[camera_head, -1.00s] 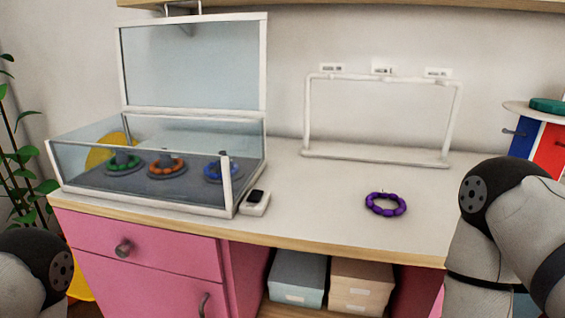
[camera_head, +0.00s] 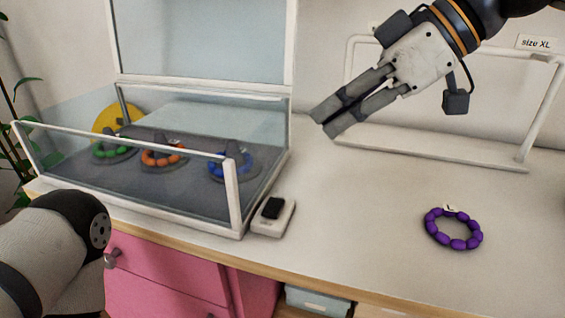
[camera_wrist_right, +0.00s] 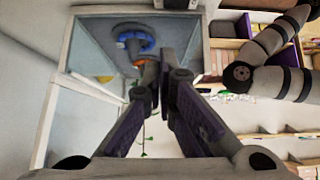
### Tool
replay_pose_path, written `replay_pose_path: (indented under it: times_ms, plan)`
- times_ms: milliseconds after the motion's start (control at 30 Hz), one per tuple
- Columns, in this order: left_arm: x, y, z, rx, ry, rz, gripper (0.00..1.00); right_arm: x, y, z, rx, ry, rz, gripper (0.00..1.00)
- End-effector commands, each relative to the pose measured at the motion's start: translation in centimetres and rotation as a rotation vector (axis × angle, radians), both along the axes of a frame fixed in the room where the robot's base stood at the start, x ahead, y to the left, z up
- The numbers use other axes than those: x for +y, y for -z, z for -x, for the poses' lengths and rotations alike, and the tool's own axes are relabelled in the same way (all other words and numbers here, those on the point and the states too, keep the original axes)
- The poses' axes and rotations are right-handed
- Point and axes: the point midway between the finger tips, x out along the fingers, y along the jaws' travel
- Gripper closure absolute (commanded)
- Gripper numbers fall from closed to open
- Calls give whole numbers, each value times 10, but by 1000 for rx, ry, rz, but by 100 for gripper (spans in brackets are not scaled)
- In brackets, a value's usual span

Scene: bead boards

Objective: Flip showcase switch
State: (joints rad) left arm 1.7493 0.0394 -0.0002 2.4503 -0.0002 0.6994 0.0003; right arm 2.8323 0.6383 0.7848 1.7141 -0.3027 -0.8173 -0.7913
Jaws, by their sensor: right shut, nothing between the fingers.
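The showcase switch (camera_head: 262,228) is a small white box with a black rocker (camera_head: 272,208) on the desk, beside the showcase's front right corner. In the right wrist view the switch (camera_wrist_right: 177,4) is partly cut off at the top edge. The glass showcase (camera_head: 232,195) has a white frame, and its glass lid (camera_head: 200,40) stands raised. My right gripper (camera_head: 325,122) is shut and empty, in the air above and to the right of the switch, apart from it. It also shows in the right wrist view (camera_wrist_right: 162,62). My left gripper is out of view.
Green, orange and blue bead bracelets (camera_head: 231,168) sit on round stands inside the showcase. A purple bracelet (camera_head: 453,229) lies on the desk (camera_head: 370,220). A white rack (camera_head: 430,151) stands behind. The desk between switch and purple bracelet is clear.

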Motion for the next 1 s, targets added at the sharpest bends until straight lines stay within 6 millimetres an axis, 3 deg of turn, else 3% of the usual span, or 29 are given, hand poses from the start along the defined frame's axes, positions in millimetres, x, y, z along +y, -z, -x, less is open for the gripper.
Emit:
replay_pose_path:
  times_ms: [267,733,1000]
  plan:
    - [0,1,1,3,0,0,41,3,6,-2,5,2,0,100]
    - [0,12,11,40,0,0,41,67,76,-22,10,1,2,100]
    - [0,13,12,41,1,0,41,67,109,-22,4,4,0,100]
